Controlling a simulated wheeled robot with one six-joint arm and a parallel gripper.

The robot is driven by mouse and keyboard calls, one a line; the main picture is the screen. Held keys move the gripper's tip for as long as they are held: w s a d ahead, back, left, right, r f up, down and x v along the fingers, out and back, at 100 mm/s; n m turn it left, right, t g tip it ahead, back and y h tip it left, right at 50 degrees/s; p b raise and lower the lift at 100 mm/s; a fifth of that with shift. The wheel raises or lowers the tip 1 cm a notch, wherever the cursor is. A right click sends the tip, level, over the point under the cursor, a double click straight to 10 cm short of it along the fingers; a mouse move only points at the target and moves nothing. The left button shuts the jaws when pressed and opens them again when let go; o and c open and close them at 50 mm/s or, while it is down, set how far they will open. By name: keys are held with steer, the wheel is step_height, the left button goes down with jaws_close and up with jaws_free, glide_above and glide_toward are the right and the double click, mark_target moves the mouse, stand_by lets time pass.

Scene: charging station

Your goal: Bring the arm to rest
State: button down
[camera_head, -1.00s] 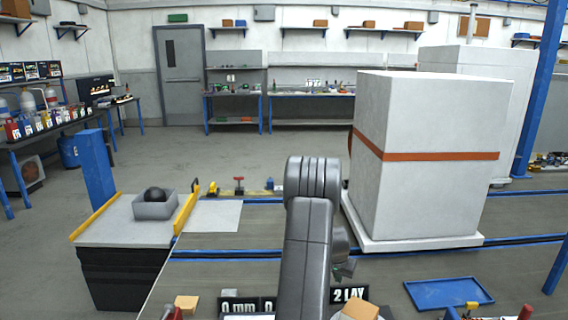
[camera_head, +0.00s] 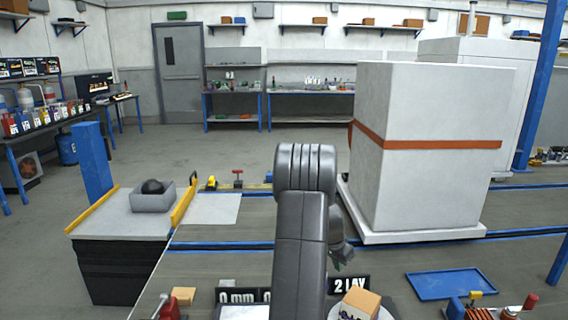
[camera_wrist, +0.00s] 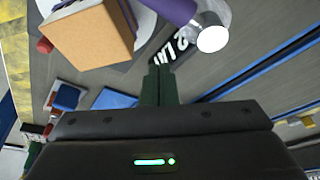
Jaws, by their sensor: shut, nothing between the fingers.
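My arm rises in the middle of the head view, with its grey links in front of the table. My gripper (camera_wrist: 158,84) shows in the wrist view, its dark green fingers together and empty. In the head view a small part of it (camera_head: 340,256) shows to the right of the arm, mostly hidden by the links. In the wrist view the fingertips are over the black "LAY" sign (camera_wrist: 176,48), with a tan block (camera_wrist: 90,42) to the left. I cannot tell the exact height above them.
A tall white box with an orange band (camera_head: 425,185) stands right of the arm. A blue tray (camera_head: 447,284) lies at the right front. A grey bin with a dark ball (camera_head: 152,201) sits on the left stand. A tan block (camera_head: 360,301) is close to the arm's base.

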steer(key=s+a+r+m+g+h+b, duration=0.1)
steer(key=s+a+r+m+g+b, duration=0.2)
steer(key=r+m+b, duration=0.5)
steer(key=w+d+f+n+t+y+p, duration=0.1)
steer(key=w+d+f+n+t+p, duration=0.2)
steer(key=n+p, duration=0.35)
steer(key=w+d+f+n+t+y+p, duration=0.1)
steer(key=w+d+f+n+p, duration=0.2)
steer(key=w+f+n+p, duration=0.25)
steer(key=s+p+v, duration=0.1)
steer(key=v, duration=0.9)
steer(key=shift+s+a, duration=0.15)
steer(key=shift+a, duration=0.15)
stand_by(0.6)
